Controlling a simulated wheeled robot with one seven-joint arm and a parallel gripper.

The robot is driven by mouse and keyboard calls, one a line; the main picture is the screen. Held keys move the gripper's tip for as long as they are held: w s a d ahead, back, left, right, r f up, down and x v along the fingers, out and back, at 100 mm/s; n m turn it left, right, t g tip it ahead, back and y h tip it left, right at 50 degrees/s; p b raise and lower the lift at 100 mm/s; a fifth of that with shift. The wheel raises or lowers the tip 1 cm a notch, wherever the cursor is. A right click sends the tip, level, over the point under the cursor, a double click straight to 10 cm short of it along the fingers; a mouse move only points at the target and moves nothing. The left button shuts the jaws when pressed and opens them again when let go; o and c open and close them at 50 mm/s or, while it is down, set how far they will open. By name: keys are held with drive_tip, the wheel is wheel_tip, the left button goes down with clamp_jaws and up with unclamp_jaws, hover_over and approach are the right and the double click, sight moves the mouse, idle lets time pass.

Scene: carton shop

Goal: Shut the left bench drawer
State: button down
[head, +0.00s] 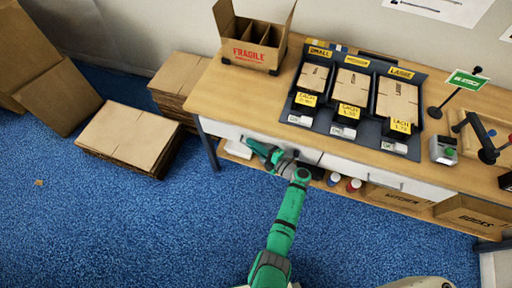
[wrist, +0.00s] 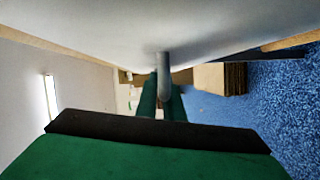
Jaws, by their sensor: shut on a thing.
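The left bench drawer (head: 228,131) has a plain white front below the wooden bench top in the head view. My gripper (head: 279,160) is at this front, towards its right part, and hides some of it. In the wrist view the pale drawer front (wrist: 120,25) fills the top, with its grey bar handle (wrist: 163,75) standing out from it. My gripper (wrist: 160,112) is shut on this handle, with one green finger near and one behind. How far the drawer stands out from the bench is hard to tell.
The right bench drawer (head: 385,178) has a white front. Display trays with cartons (head: 352,88) and a FRAGILE box (head: 252,45) stand on the bench. Bins and small jars (head: 353,185) sit on the lower shelf. Flat cartons (head: 128,137) lie at left. Blue floor is clear in front.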

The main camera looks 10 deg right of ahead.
drive_tip(key=shift+w+d, duration=0.15)
drive_tip(key=c, duration=1.9)
unclamp_jaws()
drive_tip(key=shift+r, duration=0.1)
drive_tip(key=v, duration=1)
drive_tip(key=shift+s, duration=0.35)
drive_tip(key=shift+d, duration=0.15)
